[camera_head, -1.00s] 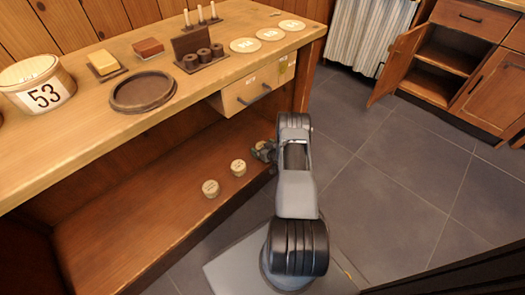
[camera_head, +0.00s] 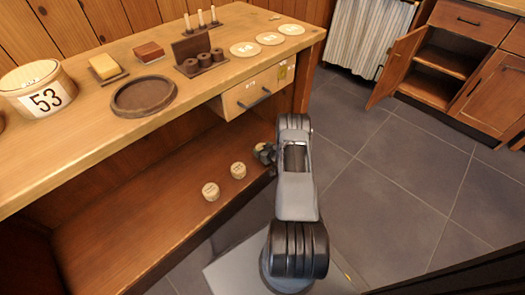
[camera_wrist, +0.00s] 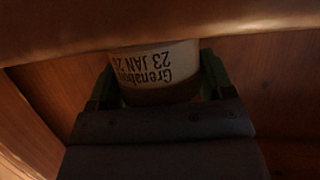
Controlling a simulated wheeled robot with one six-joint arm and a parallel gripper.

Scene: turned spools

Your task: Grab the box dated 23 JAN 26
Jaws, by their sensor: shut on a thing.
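The box dated 23 JAN 26 (camera_wrist: 155,62) is a small round pale tub. Its label shows upside down in the wrist view, with "Grenaton" or a similar word beside the date. My gripper (camera_wrist: 158,80) is shut on it, one dark greenish finger on each side. In the head view my gripper (camera_head: 265,153) is at the right end of the lower shelf, under the drawer, and mostly hides the box. Two similar round boxes stand on the shelf to its left, one nearer (camera_head: 238,170) and one farther left (camera_head: 211,191); their labels are too small to read.
The lower shelf (camera_head: 130,235) lies under a wooden worktop (camera_head: 60,135). A slightly open drawer (camera_head: 258,92) hangs above my gripper. A round tub marked 53 (camera_head: 38,90), a dark round tray (camera_head: 144,95) and other items stand on top. Tiled floor to the right is clear.

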